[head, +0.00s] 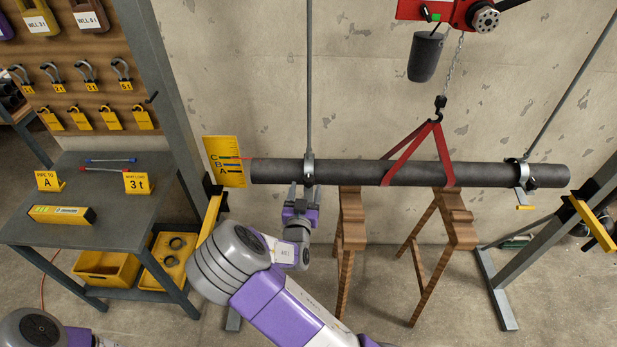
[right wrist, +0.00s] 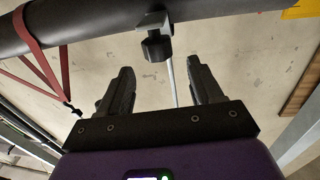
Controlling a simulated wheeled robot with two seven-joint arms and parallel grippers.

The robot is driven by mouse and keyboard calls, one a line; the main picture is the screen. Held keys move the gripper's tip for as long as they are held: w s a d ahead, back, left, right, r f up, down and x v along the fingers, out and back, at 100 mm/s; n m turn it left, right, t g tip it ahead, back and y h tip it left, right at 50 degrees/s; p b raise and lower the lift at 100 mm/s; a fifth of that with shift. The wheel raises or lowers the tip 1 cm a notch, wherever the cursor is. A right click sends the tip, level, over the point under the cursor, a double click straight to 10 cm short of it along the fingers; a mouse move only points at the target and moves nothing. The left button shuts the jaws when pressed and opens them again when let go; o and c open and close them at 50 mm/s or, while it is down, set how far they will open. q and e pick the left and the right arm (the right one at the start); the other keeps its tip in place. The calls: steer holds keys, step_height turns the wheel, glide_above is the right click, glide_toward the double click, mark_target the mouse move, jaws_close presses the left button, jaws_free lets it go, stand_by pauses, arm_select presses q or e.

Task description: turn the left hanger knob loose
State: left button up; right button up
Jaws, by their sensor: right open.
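The dark grey pipe (head: 345,172) hangs level before the wall. The left hanger (head: 309,167) is a metal clamp around the pipe near its left end, on a thin rod. My right gripper (head: 301,192) is just below that hanger, fingers up. In the right wrist view the hanger's dark knob (right wrist: 157,47) sits under the pipe, beyond and roughly between the fingertips. That gripper (right wrist: 162,85) is open and empty, apart from the knob. In the head view the knob is hidden or too small to tell. My left gripper is not in view.
A red sling (head: 440,158) on a hoist chain is around the pipe. Two wooden trestles (head: 351,215) stand beneath. The right hanger (head: 522,172) has a yellow-tipped handle. A yellow board (head: 224,162) marked C, B, A is at the pipe's left end. A grey workbench (head: 105,215) stands left.

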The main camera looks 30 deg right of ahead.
mark_target(308, 183)
steer(key=x, duration=0.6)
steer(key=shift+c, duration=0.5)
steer(key=shift+f, duration=0.1)
steer(key=c, duration=0.9)
steer(key=shift+o, duration=0.2)
